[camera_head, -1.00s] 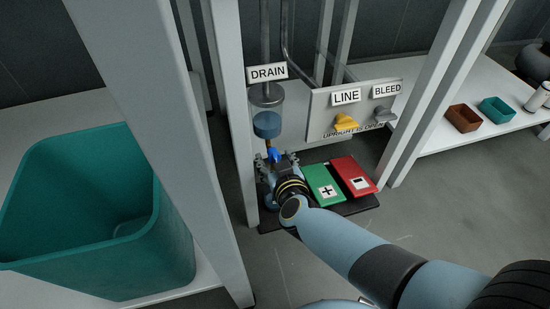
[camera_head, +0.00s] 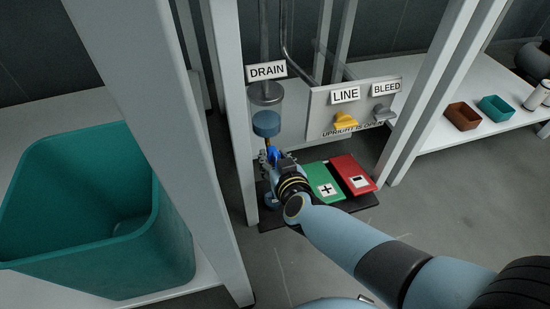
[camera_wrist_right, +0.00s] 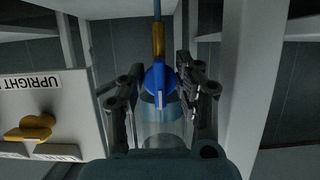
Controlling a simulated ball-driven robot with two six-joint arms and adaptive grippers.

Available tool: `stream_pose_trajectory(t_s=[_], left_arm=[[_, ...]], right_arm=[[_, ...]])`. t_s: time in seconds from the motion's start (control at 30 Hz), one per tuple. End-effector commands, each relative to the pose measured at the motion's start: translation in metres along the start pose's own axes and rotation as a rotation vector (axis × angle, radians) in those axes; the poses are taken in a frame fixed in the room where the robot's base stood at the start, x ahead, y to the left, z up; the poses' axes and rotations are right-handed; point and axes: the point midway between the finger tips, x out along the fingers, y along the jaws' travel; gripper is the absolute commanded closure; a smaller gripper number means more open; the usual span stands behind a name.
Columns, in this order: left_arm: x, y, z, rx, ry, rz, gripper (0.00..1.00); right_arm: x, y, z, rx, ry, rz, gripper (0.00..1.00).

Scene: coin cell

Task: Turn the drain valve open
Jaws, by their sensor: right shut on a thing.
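The drain valve's blue handle (camera_head: 274,153) is below the glass cylinder with blue liquid (camera_head: 266,124), under the DRAIN label (camera_head: 267,71). My right gripper (camera_head: 270,160) is at this handle, and its wrist partly hides the valve in the head view. In the right wrist view the blue handle (camera_wrist_right: 158,78) lies between the two fingers of my right gripper (camera_wrist_right: 163,78), below a brass-coloured pipe fitting (camera_wrist_right: 158,38). The gripper is shut on the handle. Exact finger contact is hard to see. My left gripper is in neither view.
A grey panel (camera_head: 322,112) with a yellow LINE handle (camera_head: 346,119) and a grey BLEED handle (camera_head: 383,113) stands to the right. Green (camera_head: 322,180) and red (camera_head: 352,174) pads lie below. White posts flank the valve. A teal bin (camera_head: 150,235) is at left.

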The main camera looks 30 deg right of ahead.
Motion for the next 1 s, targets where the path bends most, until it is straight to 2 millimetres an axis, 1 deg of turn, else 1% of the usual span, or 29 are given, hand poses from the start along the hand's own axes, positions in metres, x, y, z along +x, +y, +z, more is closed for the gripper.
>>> stream_pose_trajectory(t_s=[0.27, 0.3, 0.47, 0.77, 0.87, 1.0], left_arm=[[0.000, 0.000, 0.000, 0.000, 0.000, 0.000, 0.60], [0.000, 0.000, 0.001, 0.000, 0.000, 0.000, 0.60], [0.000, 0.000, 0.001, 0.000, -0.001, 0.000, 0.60], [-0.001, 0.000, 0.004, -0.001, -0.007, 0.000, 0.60], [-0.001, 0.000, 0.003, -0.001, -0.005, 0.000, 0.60], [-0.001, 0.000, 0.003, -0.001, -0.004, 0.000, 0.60]], right_arm=[[0.000, 0.000, 0.001, 0.011, -0.003, -0.005, 0.99], [0.000, 0.000, 0.001, 0.011, -0.003, -0.005, 0.66], [0.000, 0.000, 0.001, 0.011, -0.003, -0.005, 0.45], [-0.003, 0.000, 0.001, 0.010, -0.003, -0.004, 0.45], [-0.015, 0.000, 0.002, 0.012, -0.004, -0.005, 0.45], [-0.040, 0.000, 0.002, 0.011, -0.004, -0.004, 0.45]])
